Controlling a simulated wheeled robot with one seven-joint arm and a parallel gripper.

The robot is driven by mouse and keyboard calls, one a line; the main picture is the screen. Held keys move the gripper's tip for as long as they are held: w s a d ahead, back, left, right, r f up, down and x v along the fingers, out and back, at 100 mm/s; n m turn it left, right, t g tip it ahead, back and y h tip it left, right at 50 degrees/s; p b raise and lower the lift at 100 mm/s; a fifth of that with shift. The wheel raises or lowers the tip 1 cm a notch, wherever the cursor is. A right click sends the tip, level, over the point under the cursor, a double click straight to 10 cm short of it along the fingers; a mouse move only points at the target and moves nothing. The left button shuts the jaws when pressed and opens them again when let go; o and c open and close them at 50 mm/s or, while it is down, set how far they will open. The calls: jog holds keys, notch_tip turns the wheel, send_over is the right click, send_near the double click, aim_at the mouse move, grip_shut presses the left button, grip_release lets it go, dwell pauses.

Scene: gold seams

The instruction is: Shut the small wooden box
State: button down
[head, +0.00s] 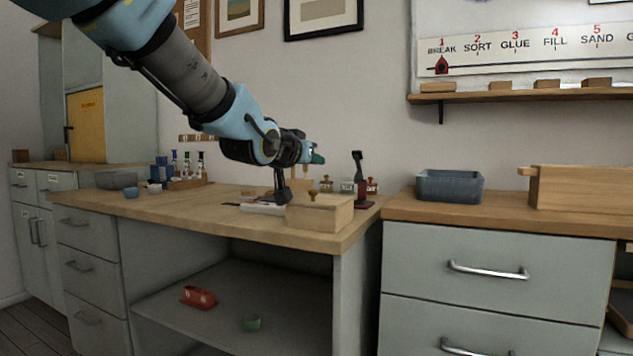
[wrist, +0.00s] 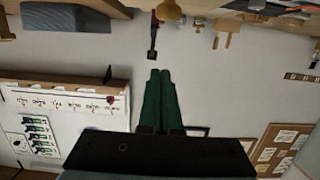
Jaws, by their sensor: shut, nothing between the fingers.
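The small wooden box (head: 320,216) is pale and stands near the front right corner of the wooden bench in the head view. A small brass knob (head: 312,194) shows at its top edge. I cannot tell from here how far its lid is open. My gripper (head: 318,157) is above the box's level, apart from it, and points to the right. In the wrist view its green fingers (wrist: 158,98) are together with nothing between them. A brass-coloured knob (wrist: 169,11) shows beyond the fingertips there; the box itself is not clear in that view.
A dark upright tool (head: 358,175) stands just right of the box, with small jars behind. A blue-grey bin (head: 449,187) and a longer wooden box (head: 583,188) sit on the right-hand counter. A shelf (head: 520,95) is on the wall.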

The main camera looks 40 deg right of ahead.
jog(key=a+f+h+b, duration=0.1)
jog(key=b, duration=0.3)
jog(key=s+a+f+t+h+b, duration=0.1)
jog(key=f+b, duration=0.1)
jog(key=b, duration=0.2)
jog(key=f+t+h+b, duration=0.1)
jog(key=f+h+b, duration=0.1)
jog(key=b, duration=0.2)
jog(key=shift+s+a+f, duration=0.15)
jog(key=shift+s+a, duration=0.1)
jog(key=shift+a, duration=0.15)
jog(key=shift+s+a+f+b, duration=0.15)
jog(key=shift+f+b, duration=0.25)
jog(key=shift+b, duration=0.85)
notch_tip(320, 180, up, 5)
jog(key=p, duration=0.3)
jog(key=f+p+v, duration=0.1)
jog(key=f+v, duration=0.1)
jog(key=v, duration=0.8)
